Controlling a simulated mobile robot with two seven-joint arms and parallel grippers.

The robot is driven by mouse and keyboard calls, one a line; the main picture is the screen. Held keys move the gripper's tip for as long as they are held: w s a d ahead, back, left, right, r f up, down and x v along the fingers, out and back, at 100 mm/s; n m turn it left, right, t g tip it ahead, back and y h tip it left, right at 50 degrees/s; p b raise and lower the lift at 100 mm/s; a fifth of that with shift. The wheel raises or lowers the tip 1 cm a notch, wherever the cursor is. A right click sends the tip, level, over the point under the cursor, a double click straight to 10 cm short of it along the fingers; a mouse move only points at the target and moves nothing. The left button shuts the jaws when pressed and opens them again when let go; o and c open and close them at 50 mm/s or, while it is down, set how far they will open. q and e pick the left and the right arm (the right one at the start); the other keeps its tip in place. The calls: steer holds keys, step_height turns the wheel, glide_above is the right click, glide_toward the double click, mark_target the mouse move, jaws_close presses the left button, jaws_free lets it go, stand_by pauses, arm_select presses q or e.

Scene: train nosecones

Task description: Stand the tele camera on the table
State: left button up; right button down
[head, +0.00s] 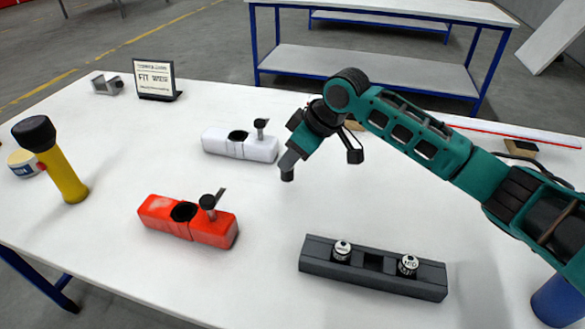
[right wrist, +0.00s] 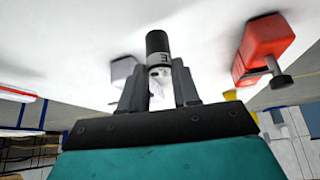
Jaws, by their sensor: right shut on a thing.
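The tele camera (head: 287,174) is a small dark cylinder, its lower end showing below my right gripper (head: 290,158) in the head view. In the right wrist view the camera (right wrist: 157,43) has a black end and a pale band with a letter E, and it sits between the two fingers of my right gripper (right wrist: 157,82). The gripper is shut on it. The camera looks about upright over a bare part of the white table (head: 270,215); whether it touches the table I cannot tell. My left gripper is not in view.
A dark grey holder (head: 325,268) with two labelled cameras stands at the front right. A red nosecone (head: 160,213) and a white nosecone (head: 215,140) lie to the left. A yellow flashlight (head: 65,175) and a sign (head: 155,80) are further left. The table's middle is clear.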

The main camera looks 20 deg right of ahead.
mark_target(293, 168)
steer(key=shift+f, duration=1.8)
steer(key=shift+f, duration=0.15)
steer(key=c, duration=0.8)
jaws_free()
steer(key=v, duration=1.2)
steer(key=shift+p, duration=0.4)
